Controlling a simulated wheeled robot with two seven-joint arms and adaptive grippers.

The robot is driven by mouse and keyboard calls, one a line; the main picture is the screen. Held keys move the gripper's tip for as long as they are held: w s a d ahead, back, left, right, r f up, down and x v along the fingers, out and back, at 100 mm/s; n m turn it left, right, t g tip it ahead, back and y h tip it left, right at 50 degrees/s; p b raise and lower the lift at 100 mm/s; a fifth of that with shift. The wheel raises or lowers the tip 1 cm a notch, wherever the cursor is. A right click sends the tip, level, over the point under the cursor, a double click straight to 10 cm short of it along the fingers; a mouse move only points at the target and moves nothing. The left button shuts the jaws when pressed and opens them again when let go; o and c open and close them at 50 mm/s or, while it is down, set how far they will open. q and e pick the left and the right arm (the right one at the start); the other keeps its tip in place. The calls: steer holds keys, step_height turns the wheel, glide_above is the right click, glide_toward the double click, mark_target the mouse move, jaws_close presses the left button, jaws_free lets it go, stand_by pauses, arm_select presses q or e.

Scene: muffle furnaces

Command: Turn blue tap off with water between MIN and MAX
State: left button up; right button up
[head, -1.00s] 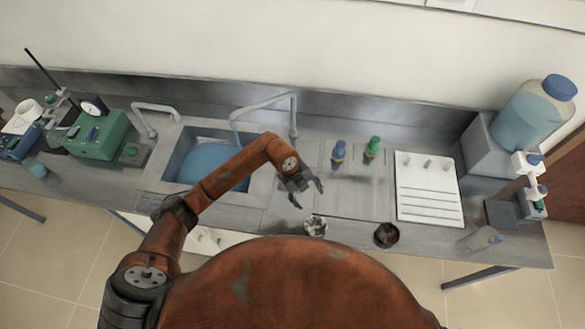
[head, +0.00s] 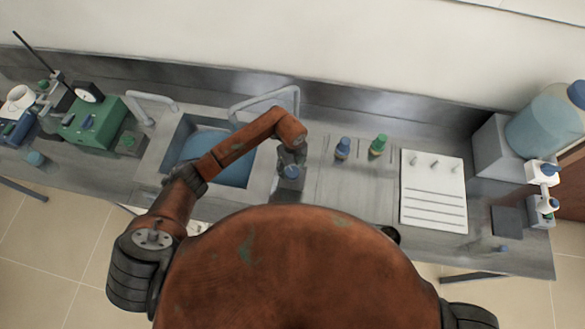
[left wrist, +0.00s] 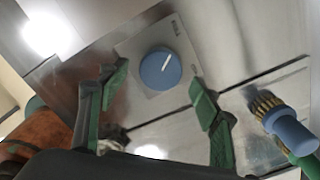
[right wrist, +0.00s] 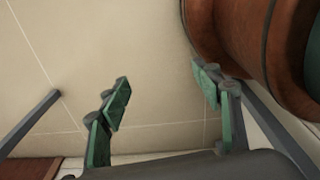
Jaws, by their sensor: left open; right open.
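A round blue knob (left wrist: 160,68) with a white pointer line sits on a pale square plate in the left wrist view. Blue water (head: 228,172) stands in the sink (head: 172,150); no MIN or MAX marks are legible. My right gripper (right wrist: 162,82) is open and empty over the floor.
A grey faucet (head: 268,97) arches over the sink. A white panel (head: 433,192) lies to the right.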

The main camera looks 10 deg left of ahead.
mark_target(292, 173)
arm_select(q)
steer(key=shift+w+f, duration=0.1)
steer(key=shift+f, duration=1.1)
steer(key=c, duration=1.2)
steer(key=shift+o, duration=0.2)
arm_select(e)
steer(key=shift+w+d+r, duration=0.15)
steer(key=shift+w+r, duration=0.05)
steer(key=shift+w, duration=0.65)
